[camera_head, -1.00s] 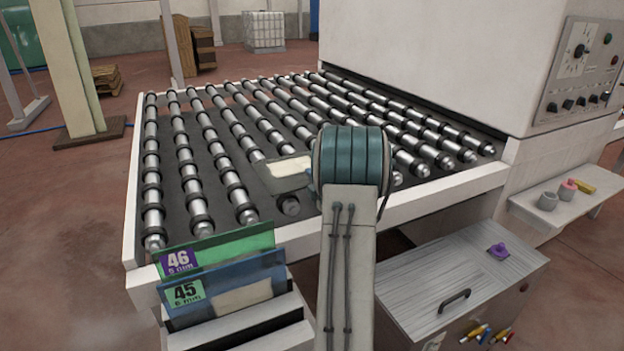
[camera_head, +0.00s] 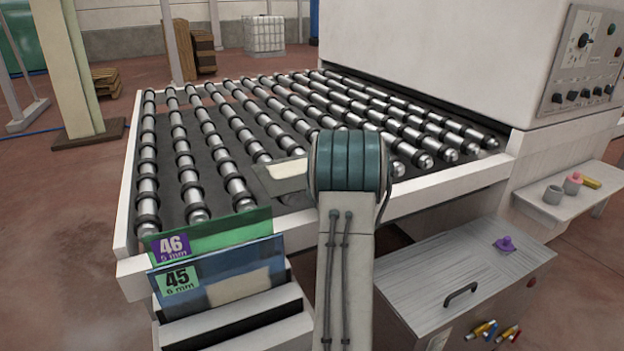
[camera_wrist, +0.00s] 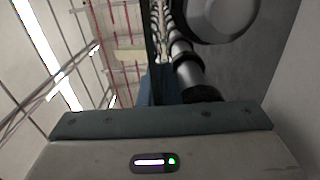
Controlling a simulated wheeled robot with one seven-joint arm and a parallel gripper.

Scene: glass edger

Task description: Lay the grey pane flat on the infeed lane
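In the head view, part of a dark grey, see-through pane (camera_head: 266,186) with a cream patch shows over the front of the infeed lane (camera_head: 128,187). The rest of the pane is hidden behind my arm. I cannot tell whether it touches the rollers or hangs above them. The lane is a bed of steel rollers with black rings in a white frame. My gripper's fingers are hidden behind my arm in the head view. The wrist view shows the gripper body (camera_wrist: 160,125), with a dark narrow strip and a roller (camera_wrist: 183,72) beyond; its grip is unclear.
A rack (camera_head: 235,322) at the front left holds a green pane (camera_head: 225,230) marked 46 and a blue pane (camera_head: 215,280) marked 45. A grey cabinet (camera_head: 440,275) stands at the front right. The white machine (camera_head: 420,60) closes the lane's right side.

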